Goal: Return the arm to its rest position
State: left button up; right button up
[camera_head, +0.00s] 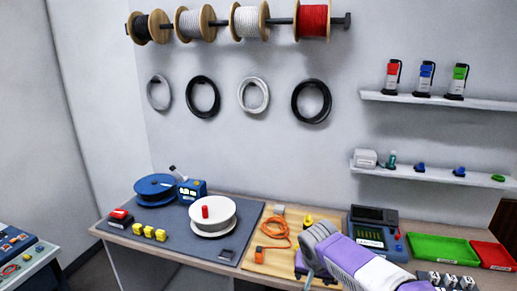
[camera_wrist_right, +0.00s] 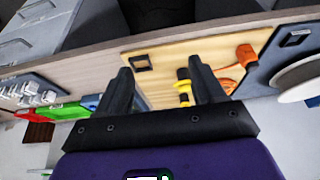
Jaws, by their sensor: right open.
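My right arm (camera_head: 360,262) comes into the head view from the lower right and reaches over the workbench (camera_head: 175,255). Its gripper (camera_wrist_right: 163,82) is open in the right wrist view, with nothing held between its two dark fingers. In the head view the gripper is partly hidden by my own arm, near the front of the wooden board (camera_head: 262,262). Behind the fingers in the wrist view lies the board with a yellow and black item (camera_wrist_right: 184,88), apart from them as far as I can tell. My left gripper is not in view.
An orange cable (camera_head: 275,232) lies on the board. Left of it are a white spool (camera_head: 222,228), a blue spool (camera_head: 155,187) and yellow blocks (camera_head: 149,232). A meter (camera_head: 375,225), a green tray (camera_head: 440,250) and a red tray (camera_head: 493,254) stand right.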

jog(key=s+a+f+n+g+y, duration=0.1)
jog(key=s+a+f+y, duration=0.15)
jog(key=f, duration=0.95)
jog(key=s+a+f+n+g+y, duration=0.1)
jog(key=s+f+g, duration=0.15)
jog(key=f, duration=1.05)
jog(key=s+f+y, duration=0.1)
jog(key=s+f, duration=0.5)
jog(key=s, duration=0.3)
jog(key=s+a+f+m+y+p, duration=0.1)
jog(key=s+f, duration=0.6)
jog(key=s, duration=0.3)
jog(key=shift+a, duration=0.15)
